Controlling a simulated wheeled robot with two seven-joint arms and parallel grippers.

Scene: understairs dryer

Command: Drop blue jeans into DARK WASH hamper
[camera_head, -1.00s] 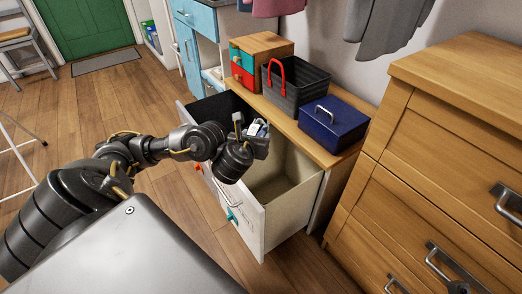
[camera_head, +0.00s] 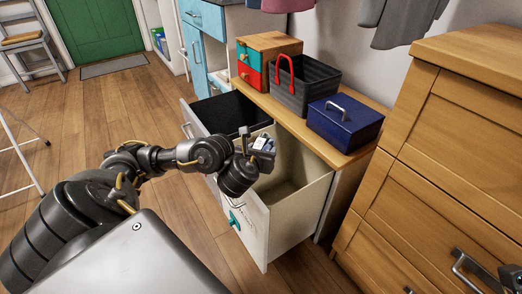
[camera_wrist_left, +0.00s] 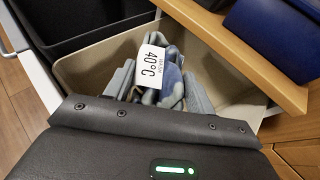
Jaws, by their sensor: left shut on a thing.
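My left gripper (camera_head: 258,148) is shut on a small folded bundle of blue jeans, seen in the left wrist view (camera_wrist_left: 170,88). A white tag reading "WASH 40°C" hangs on them. The gripper, in the left wrist view (camera_wrist_left: 160,95), has one grey finger on each side of the cloth. It is above the cream-lined pull-out hamper (camera_head: 300,185), near its left end. A black-lined hamper (camera_head: 228,112) is open just beyond it. The writing on the cream hamper's front is too small to read. My right gripper is not in view.
A wooden ledge behind the hampers holds a blue lidded box (camera_head: 345,125), a dark basket with a red handle (camera_head: 310,92) and a small drawer box (camera_head: 262,60). A tall wooden dresser (camera_head: 445,150) stands at the right. Floor at the left is largely clear.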

